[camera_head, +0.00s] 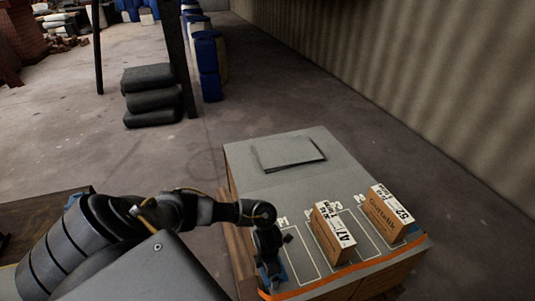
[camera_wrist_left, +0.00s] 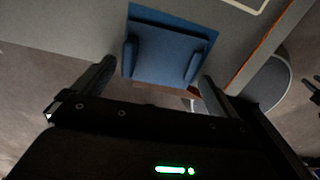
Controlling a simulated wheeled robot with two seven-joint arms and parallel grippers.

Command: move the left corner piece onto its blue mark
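A blue corner piece (camera_wrist_left: 167,52) with a raised lip on each side sits at the edge of the grey top in the left wrist view. In the head view a little blue (camera_head: 288,272) shows beside my left gripper (camera_head: 270,270), at the near left corner of the load; the gripper hides most of it. In the left wrist view my left gripper (camera_wrist_left: 155,84) is open, its two fingers apart with the blue piece between and beyond them. I cannot tell whether they touch it.
An orange strap (camera_head: 350,270) runs along the load's near edge. Two cartons, marked A7 (camera_head: 327,238) and 82 (camera_head: 383,218), stand in white outlines on the grey top. A flat grey sheet (camera_head: 288,153) lies farther back. Dark sacks (camera_head: 150,92) are stacked on the floor.

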